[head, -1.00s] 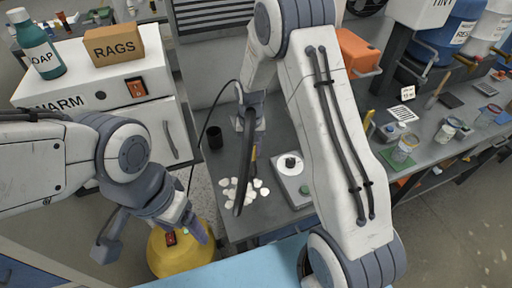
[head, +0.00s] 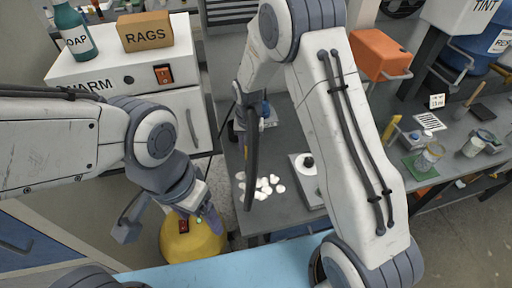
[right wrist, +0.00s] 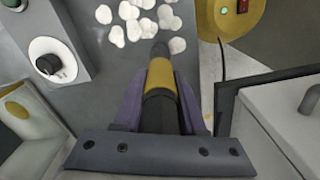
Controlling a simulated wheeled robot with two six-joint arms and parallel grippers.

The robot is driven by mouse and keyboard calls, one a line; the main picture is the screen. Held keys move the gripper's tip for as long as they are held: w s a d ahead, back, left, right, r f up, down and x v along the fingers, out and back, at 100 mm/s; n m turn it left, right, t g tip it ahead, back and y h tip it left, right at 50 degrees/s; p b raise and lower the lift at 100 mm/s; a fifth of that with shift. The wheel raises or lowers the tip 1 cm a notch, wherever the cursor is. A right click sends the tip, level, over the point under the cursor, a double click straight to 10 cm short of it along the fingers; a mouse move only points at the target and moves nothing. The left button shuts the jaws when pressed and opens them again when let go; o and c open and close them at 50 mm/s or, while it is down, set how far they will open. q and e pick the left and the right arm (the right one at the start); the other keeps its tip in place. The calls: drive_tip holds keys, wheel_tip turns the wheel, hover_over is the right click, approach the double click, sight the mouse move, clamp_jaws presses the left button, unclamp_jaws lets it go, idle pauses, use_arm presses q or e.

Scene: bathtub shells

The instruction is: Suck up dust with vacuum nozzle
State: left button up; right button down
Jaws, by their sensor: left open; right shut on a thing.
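My right gripper (right wrist: 160,115) is shut on the vacuum nozzle (right wrist: 160,75), a dark tube with a yellow band. The nozzle tip points at white dust patches (right wrist: 118,36) on the grey bench and overlaps their edge in the right wrist view; I cannot tell whether it touches the bench. The patches also show in the head view (head: 264,188), partly behind my right arm's dark parts. The yellow vacuum body (head: 196,245) stands below the bench, with a red switch (head: 183,226) on top. My left gripper (head: 167,222) is open and empty above and beside it.
A white warmer cabinet (head: 110,75) bearing a rags box (head: 145,31) and soap bottle (head: 76,36) stands left. A box with a black knob (right wrist: 50,62) sits beside the patches. Jars and tools crowd the right bench; an orange box (head: 380,54) stands behind.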

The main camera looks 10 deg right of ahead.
drive_tip(key=shift+s+a, duration=2.2)
drive_tip(key=shift+s, duration=0.05)
drive_tip(key=shift+s+d+b, duration=1.05)
drive_tip(key=shift+s+d, duration=1)
drive_tip(key=shift+d, duration=4.85)
drive_tip(key=shift+a+p, duration=0.8)
drive_tip(key=shift+a, duration=6.1)
wheel_tip(320, 180, up, 7)
drive_tip(key=p, duration=0.5)
drive_tip(key=shift+s+p, duration=0.25)
drive_tip(key=shift+p, duration=0.1)
drive_tip(key=shift+d, duration=0.1)
